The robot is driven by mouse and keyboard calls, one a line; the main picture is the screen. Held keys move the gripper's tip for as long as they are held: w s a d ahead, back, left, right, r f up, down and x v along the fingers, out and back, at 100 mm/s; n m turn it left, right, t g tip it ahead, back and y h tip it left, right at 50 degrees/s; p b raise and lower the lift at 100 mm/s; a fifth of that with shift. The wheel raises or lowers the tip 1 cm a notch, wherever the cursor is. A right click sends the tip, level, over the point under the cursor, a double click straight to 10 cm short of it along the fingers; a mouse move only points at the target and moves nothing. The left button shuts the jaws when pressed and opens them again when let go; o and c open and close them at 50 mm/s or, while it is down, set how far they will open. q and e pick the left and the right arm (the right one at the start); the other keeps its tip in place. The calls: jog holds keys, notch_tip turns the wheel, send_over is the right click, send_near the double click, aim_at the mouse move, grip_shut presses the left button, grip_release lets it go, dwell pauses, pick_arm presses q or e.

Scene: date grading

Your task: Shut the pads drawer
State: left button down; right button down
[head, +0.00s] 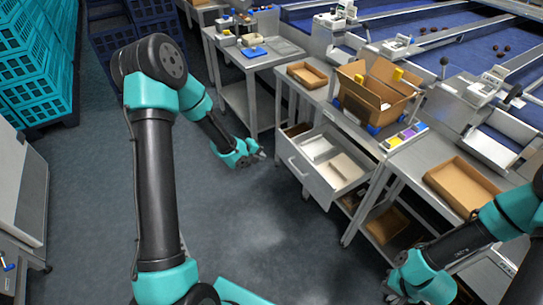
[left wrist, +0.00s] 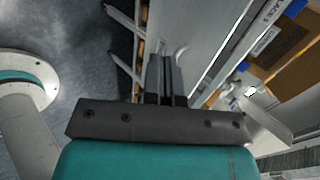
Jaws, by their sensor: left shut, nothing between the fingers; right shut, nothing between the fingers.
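The pads drawer (head: 305,178) is pulled out from under the middle bench in the head view, with white and beige pads (head: 345,168) inside. Its front carries a bar handle (head: 297,167). My left gripper (head: 260,153) is shut and empty, a short way left of the drawer front and apart from it in the head view. In the left wrist view, my left fingers (left wrist: 166,78) are together and point toward a grey panel with a pale curved handle (left wrist: 181,49). My right gripper (head: 390,289) is shut and empty at lower right, away from the drawer.
An open cardboard box (head: 372,105) stands on the bench above the drawer, with a shallow brown tray (head: 307,74) behind it. Another brown tray (head: 462,187) lies on the right bench. Open floor (head: 255,230) lies in front of the drawer. Teal crates (head: 35,60) are stacked far left.

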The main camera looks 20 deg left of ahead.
aim_at(288, 157)
pick_arm(q)
jog(key=x, duration=0.4)
jog(key=w+r+x, duration=0.1)
jog(key=x, duration=0.3)
jog(key=d+r+x, duration=0.1)
jog(key=x, duration=0.3)
jog(key=shift+w+d+f, duration=0.15)
jog(key=shift+w, duration=0.2)
jog(key=shift+w, duration=0.1)
